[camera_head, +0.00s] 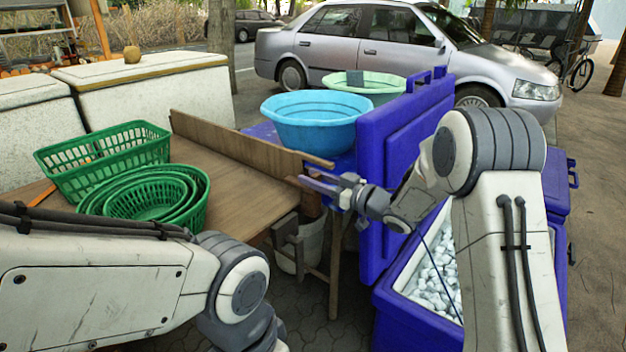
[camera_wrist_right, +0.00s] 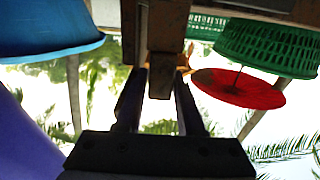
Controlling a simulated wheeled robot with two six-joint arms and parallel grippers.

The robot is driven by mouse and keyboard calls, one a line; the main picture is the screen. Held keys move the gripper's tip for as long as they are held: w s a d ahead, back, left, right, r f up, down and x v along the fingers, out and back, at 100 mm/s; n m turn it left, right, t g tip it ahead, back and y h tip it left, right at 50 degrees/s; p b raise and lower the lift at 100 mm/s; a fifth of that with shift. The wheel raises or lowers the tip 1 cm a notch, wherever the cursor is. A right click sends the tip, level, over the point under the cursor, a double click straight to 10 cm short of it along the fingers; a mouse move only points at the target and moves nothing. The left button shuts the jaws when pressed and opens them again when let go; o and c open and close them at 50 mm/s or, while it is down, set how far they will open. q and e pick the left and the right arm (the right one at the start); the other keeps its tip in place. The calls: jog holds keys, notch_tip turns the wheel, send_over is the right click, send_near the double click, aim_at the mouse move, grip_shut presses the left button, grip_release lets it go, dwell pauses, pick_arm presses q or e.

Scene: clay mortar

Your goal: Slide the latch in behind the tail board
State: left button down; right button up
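The tail board (camera_head: 235,146) is a long brown plank on edge along the far side of the wooden table. A short wooden bar (camera_head: 319,160), which looks like the latch, sticks out to the right at the board's near end. My right gripper (camera_head: 304,175) is just below this bar, its fingers apart and pointing left. In the right wrist view a wooden block (camera_wrist_right: 160,78) lies between or just beyond the fingers of the right gripper (camera_wrist_right: 160,90); contact cannot be told. My left arm crosses the lower left, with its gripper out of view.
Green baskets (camera_head: 150,195) stand on the table (camera_head: 245,190). Blue (camera_head: 315,125) and pale green (camera_head: 365,88) basins stand behind. A blue cooler lid (camera_head: 385,190) stands upright close to my right wrist, beside an ice-filled cooler (camera_head: 415,318). A bucket (camera_head: 300,255) is under the table.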

jog(key=shift+s+d, duration=0.1)
jog(key=shift+d, duration=0.05)
jog(key=p+v, duration=0.1)
jog(key=v, duration=0.9)
